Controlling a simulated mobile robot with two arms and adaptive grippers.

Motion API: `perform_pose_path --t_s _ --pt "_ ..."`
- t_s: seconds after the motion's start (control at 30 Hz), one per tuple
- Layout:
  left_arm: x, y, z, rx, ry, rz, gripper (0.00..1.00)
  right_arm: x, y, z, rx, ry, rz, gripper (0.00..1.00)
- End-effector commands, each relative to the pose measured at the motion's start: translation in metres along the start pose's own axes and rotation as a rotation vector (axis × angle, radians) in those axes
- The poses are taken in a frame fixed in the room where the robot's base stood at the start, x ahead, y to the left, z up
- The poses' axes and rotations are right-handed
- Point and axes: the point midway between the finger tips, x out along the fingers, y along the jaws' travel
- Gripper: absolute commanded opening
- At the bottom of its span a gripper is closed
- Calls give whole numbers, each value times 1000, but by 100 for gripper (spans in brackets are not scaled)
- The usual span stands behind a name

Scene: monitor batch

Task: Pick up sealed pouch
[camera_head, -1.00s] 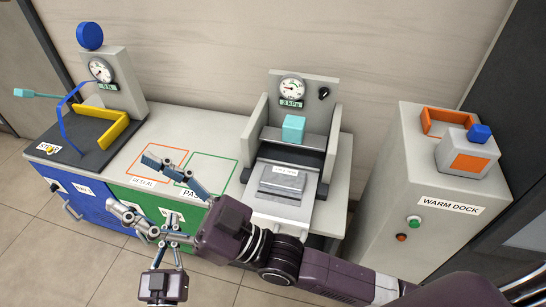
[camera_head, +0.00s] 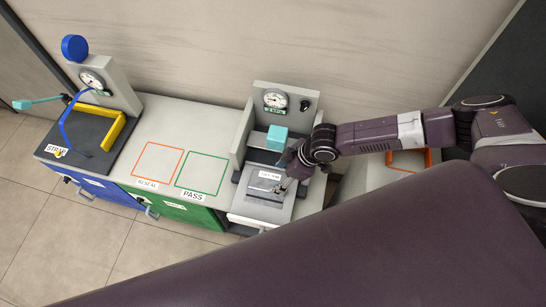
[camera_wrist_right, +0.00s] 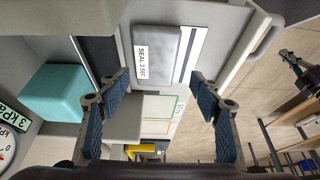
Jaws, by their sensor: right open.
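The sealed pouch (camera_head: 262,186) is a flat grey packet with a white label, lying on the pale tray of the middle station. In the right wrist view the pouch (camera_wrist_right: 165,42) lies flat beyond my fingertips, its label reading SEAL. My right gripper (camera_head: 280,186) is over the right part of the pouch and partly hides it in the head view. In the wrist view the right gripper (camera_wrist_right: 160,77) is open, with nothing between its fingers. What looks like part of my left gripper (camera_wrist_right: 302,72) shows at the right edge of the wrist view; its opening is unclear.
A teal block (camera_head: 277,137) stands behind the pouch, below a gauge (camera_head: 275,100). Empty orange RESEAL (camera_head: 158,160) and green PASS (camera_head: 203,172) outlines lie to the left. A yellow bracket (camera_head: 113,132) is at far left. My arm covers the foreground.

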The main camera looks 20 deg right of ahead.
Motion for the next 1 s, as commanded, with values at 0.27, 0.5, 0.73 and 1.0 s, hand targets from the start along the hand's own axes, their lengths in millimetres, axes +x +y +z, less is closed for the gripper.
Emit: perform_pose_path --t_s 0.27,0.5,0.73,1.0 --pt "-2 -1 17 -1 -38 -1 0 13 5 12 10 -37 4 59" --pt "-4 -1 15 -1 -36 -1 0 34 5 7 8 -33 5 59" --pt "-4 0 14 -1 -34 -1 0 64 5 3 9 -33 5 59" --pt "-4 0 14 -1 -34 0 0 74 6 3 8 -31 6 59"
